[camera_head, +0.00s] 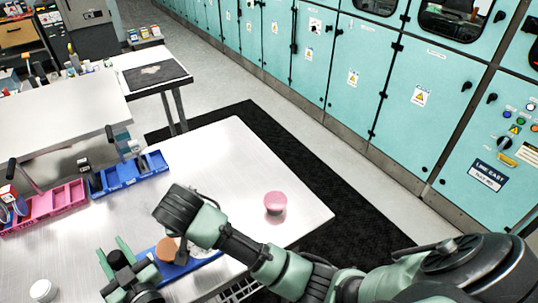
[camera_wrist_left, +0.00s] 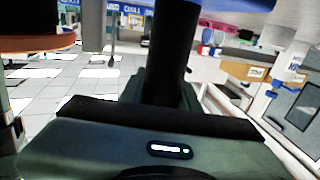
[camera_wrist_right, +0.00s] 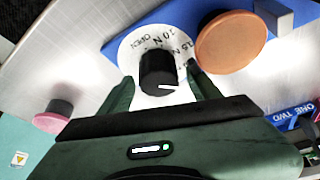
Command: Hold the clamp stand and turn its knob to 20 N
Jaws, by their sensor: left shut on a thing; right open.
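The clamp stand has a blue plate (camera_head: 202,262) with an orange disc (camera_head: 167,248) on it. In the right wrist view its black knob (camera_wrist_right: 157,68) sits on a white dial (camera_wrist_right: 130,52) lettered OPEN and 10 N, with other marks partly covered. The knob's white line points right in that view. My right gripper (camera_wrist_right: 160,76) is open, with one finger on each side of the knob; contact is unclear. My left gripper (camera_head: 122,262) is shut on the stand's dark post (camera_wrist_left: 162,50). The right fingers are hidden in the head view.
A pink round piece (camera_head: 275,203) stands on the metal table to the right. Blue (camera_head: 130,175) and pink (camera_head: 45,207) bins line the left, and a white cup (camera_head: 43,290) is at lower left. Bare tabletop lies between the bins and my right arm.

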